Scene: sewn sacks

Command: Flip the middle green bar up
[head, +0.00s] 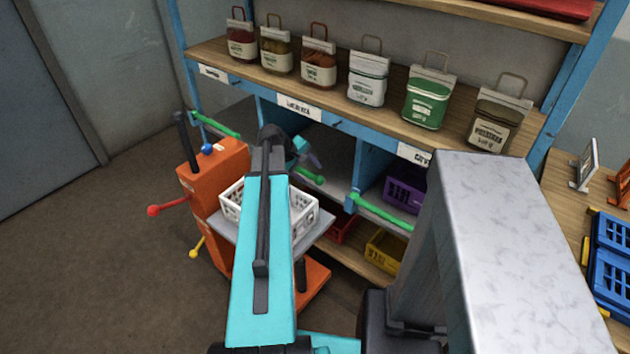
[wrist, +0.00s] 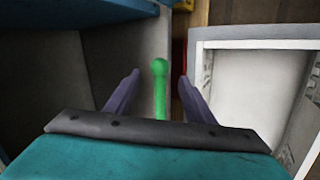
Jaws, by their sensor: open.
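Three green bars show along the blue shelf front in the head view: a left one (head: 216,126), the middle one (head: 309,176) and a right one (head: 383,212). The middle bar is partly hidden behind my arm and juts out with a slight downward slope. My gripper (head: 314,160) is at the middle bar, its purple fingers just above it in the picture. In the wrist view my gripper (wrist: 158,82) is open, with a green bar (wrist: 160,85) with a round end between the fingers. A gap shows on both sides, and its near end is hidden by my wrist.
An orange cart (head: 212,172) with a white basket (head: 303,212) stands close below my arm. Several labelled pouches stand on the wooden shelf (head: 330,100) above. A purple crate (head: 403,194) and a yellow crate (head: 384,253) sit below. Floor is clear at left.

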